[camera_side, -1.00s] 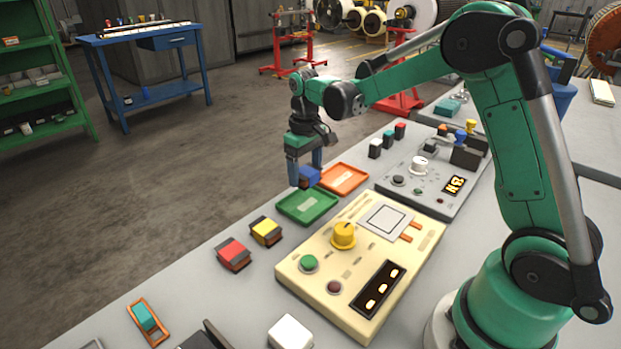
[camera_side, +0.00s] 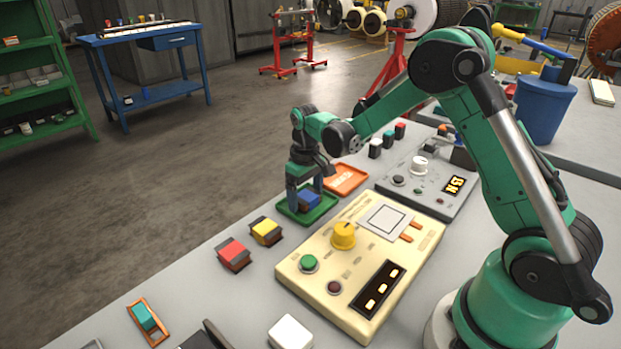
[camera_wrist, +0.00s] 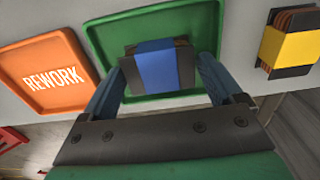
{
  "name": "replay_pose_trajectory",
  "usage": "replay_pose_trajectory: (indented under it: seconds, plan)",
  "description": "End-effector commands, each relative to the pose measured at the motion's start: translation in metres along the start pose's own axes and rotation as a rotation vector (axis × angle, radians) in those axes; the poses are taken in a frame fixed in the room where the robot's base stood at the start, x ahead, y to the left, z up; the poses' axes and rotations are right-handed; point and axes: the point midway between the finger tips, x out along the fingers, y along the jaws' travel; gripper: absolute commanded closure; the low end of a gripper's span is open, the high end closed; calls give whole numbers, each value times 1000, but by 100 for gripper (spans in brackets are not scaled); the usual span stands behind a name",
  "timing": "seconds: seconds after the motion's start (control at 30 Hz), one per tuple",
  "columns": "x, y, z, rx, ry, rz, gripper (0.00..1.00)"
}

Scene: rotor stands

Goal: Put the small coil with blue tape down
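The small coil with blue tape (camera_side: 309,199) is between the fingers of my gripper (camera_side: 305,198), over the green tray (camera_side: 330,206) and low within its outline. In the wrist view the coil (camera_wrist: 157,66) has a blue band over dark end plates. The two blue fingers of my gripper (camera_wrist: 161,72) lie against its left and right sides, so the gripper looks shut on it. The green tray (camera_wrist: 104,40) surrounds the coil in that view. I cannot tell for certain whether the coil's underside touches the tray floor.
The orange REWORK tray (camera_wrist: 45,75) lies beside the green one. A yellow-taped coil (camera_side: 265,231) and a red-taped coil (camera_side: 233,253) stand on the bench to the front left. A cream control panel (camera_side: 360,265) is close on the right, with a yellow knob (camera_side: 343,235).

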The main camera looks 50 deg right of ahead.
Motion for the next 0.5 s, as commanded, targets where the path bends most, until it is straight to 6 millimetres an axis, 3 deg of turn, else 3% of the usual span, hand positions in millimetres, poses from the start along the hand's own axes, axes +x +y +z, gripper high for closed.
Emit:
replay_pose_trajectory:
  seconds: [0.27,0.5]
  plan:
    - [-4,0,0,0,0,0,14]
    - [-45,0,0,0,0,0,14]
